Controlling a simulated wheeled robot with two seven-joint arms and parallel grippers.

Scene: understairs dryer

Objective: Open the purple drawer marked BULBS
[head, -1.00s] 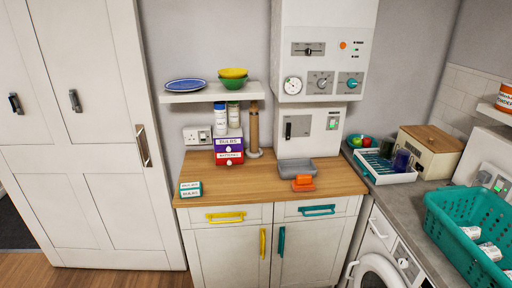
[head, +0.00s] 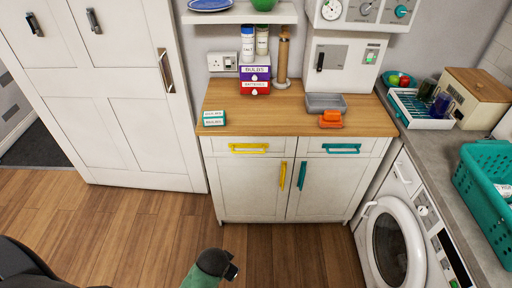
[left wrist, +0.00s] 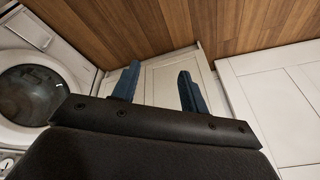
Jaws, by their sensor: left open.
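The purple drawer (head: 255,73), with a white BULBS label and a small white knob, sits at the back of the wooden worktop in the head view. It looks closed. It is stacked on a red drawer (head: 255,88) with a white label. My left gripper (left wrist: 157,78) shows in the left wrist view with its two blue fingers apart and nothing between them. White cabinet fronts and the wooden floor show beyond it. The purple drawer is not in that view. My right gripper is in neither view.
Two jars (head: 262,40) stand on the purple drawer. A wooden cylinder (head: 283,55) stands just right, under the shelf (head: 240,17). A small teal and white box (head: 214,118) lies front left, a grey tray (head: 325,103) and orange object (head: 331,119) right. Worktop in front is clear.

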